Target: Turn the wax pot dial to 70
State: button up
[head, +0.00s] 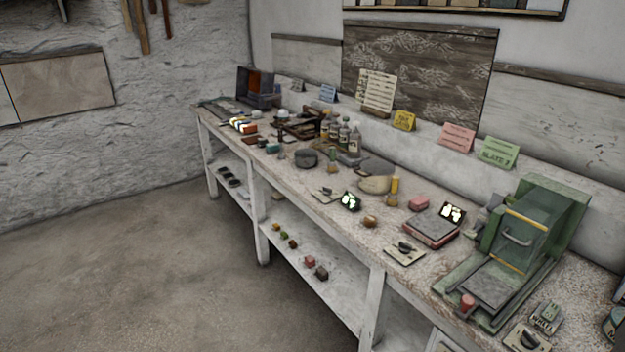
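A round dark grey pot (306,158) stands on the long workbench; I cannot tell for certain that it is the wax pot. A pale plate with a small dark knob (326,194) lies to its right, near the bench's front edge. A second plate with a dark knob (404,250) lies further right, and a third plate with a dark knob (528,339) is at the bottom right. Their markings and settings are too small to read, and I cannot tell which belongs to the wax pot. My gripper is not in view.
The stone-topped bench (585,275) runs along the wall. A green press (540,215) stands at the right, and a red-based grey box (431,231) is left of it. Small lit displays (350,201) and several bottles (343,135) crowd the top. The floor (140,270) at left is clear.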

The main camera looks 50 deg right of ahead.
aim_at(326, 190)
jog(key=z, duration=0.15)
jog(key=i, duration=1.15)
jog(key=z, duration=0.4)
